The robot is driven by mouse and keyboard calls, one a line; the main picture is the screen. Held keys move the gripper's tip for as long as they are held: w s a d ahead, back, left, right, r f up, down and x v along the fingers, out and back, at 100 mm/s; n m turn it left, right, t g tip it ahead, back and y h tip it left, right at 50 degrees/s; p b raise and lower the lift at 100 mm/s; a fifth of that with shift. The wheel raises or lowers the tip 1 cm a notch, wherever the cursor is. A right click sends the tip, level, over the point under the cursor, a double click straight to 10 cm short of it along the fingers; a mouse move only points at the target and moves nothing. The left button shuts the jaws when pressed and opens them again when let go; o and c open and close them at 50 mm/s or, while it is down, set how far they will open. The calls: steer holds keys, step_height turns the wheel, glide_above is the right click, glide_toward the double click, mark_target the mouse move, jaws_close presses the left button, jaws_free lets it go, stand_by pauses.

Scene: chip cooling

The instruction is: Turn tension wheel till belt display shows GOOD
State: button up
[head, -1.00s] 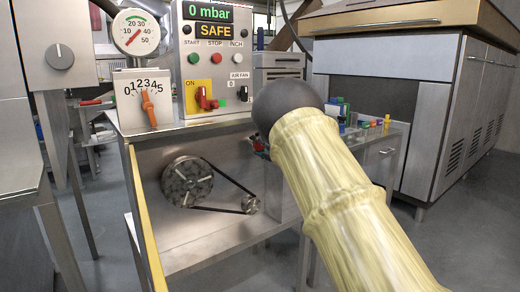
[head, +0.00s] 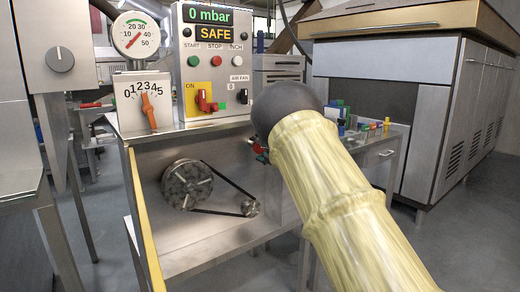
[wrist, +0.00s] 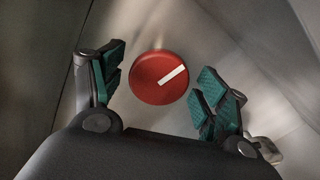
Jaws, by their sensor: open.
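A round red wheel (wrist: 159,78) with a white bar mark, which I take for the tension wheel, shows in the wrist view. The bar slants up to the right. My open gripper (wrist: 163,64) has one teal-padded finger on each side of the wheel; I cannot tell whether the pads touch it. In the head view my arm hides most of the gripper; small red and teal bits show beside the dark arm joint. The belt (head: 226,181) runs between a large pulley (head: 187,185) and a small one (head: 250,207). A display (head: 215,32) reads SAFE; no GOOD is readable.
The control panel (head: 216,68) stands on the bench, with a round gauge (head: 135,36) and an orange pointer (head: 148,109) on a 0 to 5 scale left of it. A side table (head: 378,137) holds coloured items. Large cabinets (head: 431,118) stand at right; the floor between is open.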

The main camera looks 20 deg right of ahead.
steer(key=v, duration=1.1)
steer(key=shift+s+d, duration=0.15)
steer(key=shift+s, duration=0.25)
